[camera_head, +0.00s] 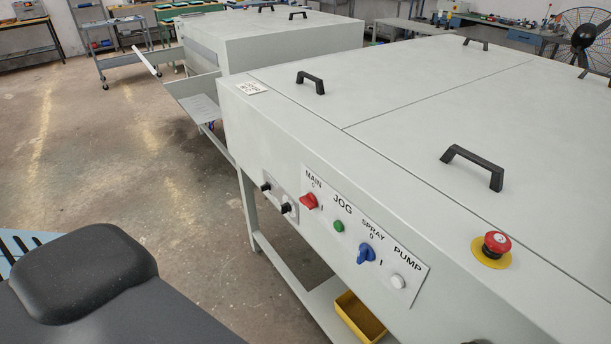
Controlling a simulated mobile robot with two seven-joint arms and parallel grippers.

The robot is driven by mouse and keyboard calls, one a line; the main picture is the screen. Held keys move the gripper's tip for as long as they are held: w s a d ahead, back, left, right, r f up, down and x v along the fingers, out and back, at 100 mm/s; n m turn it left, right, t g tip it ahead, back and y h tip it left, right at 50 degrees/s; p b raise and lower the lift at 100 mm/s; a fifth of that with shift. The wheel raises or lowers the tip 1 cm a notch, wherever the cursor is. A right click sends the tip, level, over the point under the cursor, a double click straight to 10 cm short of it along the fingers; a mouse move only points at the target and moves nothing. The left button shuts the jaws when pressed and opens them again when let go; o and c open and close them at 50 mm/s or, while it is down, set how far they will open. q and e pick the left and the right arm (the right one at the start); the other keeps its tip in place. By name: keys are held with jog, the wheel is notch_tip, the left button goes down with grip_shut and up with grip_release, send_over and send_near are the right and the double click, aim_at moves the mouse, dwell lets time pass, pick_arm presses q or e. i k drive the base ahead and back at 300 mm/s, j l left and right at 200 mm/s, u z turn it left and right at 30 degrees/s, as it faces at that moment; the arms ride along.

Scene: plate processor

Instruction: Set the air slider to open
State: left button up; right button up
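I see nothing labelled as an air slider in the head view. The near grey machine (450,120) has a front panel (325,222) with a red MAIN switch (309,201), a green JOG button (338,226), a blue SPRAY switch (366,253) and a white PUMP button (398,281). Left of it is a small plate with two black knobs (286,208); I cannot tell what they control. Neither of my grippers shows in this view.
A red emergency stop (496,243) on a yellow base and black handles (473,165) stand on the machine's top. A yellow bin (358,318) sits on the lower shelf. A second grey machine (260,38) stands behind. The floor at left is mostly open.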

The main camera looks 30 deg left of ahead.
aim_at(266, 186)
jog(key=u, duration=1.35)
